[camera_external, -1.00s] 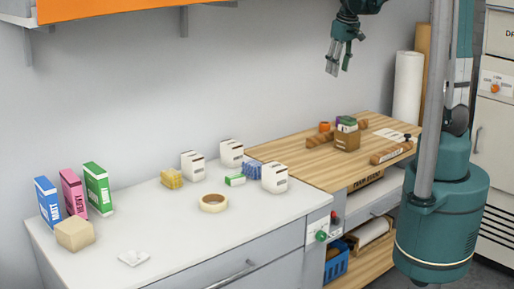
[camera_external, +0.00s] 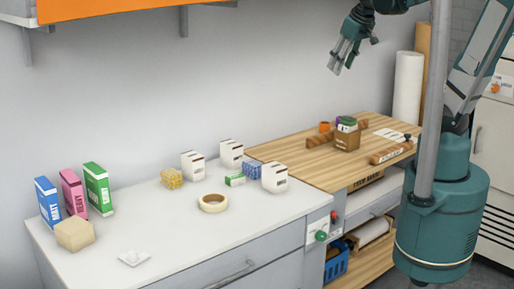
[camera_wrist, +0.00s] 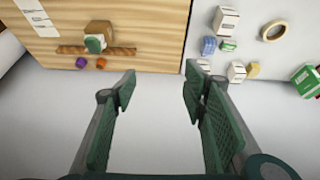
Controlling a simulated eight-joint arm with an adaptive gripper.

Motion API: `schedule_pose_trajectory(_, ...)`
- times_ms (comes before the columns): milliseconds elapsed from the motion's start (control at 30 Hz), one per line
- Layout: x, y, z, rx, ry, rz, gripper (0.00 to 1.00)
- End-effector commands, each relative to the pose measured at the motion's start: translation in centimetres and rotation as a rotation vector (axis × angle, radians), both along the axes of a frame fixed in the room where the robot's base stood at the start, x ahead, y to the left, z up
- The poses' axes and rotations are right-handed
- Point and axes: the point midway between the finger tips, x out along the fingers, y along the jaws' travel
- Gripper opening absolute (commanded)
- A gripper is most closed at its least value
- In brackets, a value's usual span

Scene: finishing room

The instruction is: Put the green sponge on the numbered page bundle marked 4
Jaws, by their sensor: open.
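A small green block with a pale face (camera_external: 235,180), possibly the green sponge, lies on the white counter between white blocks; it also shows in the wrist view (camera_wrist: 228,45). Three white blocks with dark print, possibly the page bundles, stand around it: a left one (camera_external: 193,165), a back one (camera_external: 231,153) and a right one (camera_external: 275,177). Their numbers are too small to read. My gripper (camera_external: 341,67) is open and empty, high above the counter and wooden top, away from the green block. Its spread fingers show in the wrist view (camera_wrist: 159,90).
A yellow block (camera_external: 172,178), a blue block (camera_external: 252,171) and a tape roll (camera_external: 213,202) lie near the green block. Colored boxes (camera_external: 98,190) stand at left. A brown box (camera_external: 347,139) holding a green-topped item stands on the wooden top. The counter's front middle is clear.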

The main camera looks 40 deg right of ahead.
Motion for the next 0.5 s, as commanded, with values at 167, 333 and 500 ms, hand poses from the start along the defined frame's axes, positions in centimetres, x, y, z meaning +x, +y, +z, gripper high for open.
schedule_pose_trajectory(167, -2.5, 1.9, -0.1, 0.010, -0.041, 0.006, 0.43)
schedule_pose_trajectory(333, -4.7, 3.5, -0.3, 0.022, -0.081, 0.010, 0.43)
schedule_pose_trajectory(500, -6.7, 4.8, -0.7, 0.035, -0.118, 0.014, 0.43)
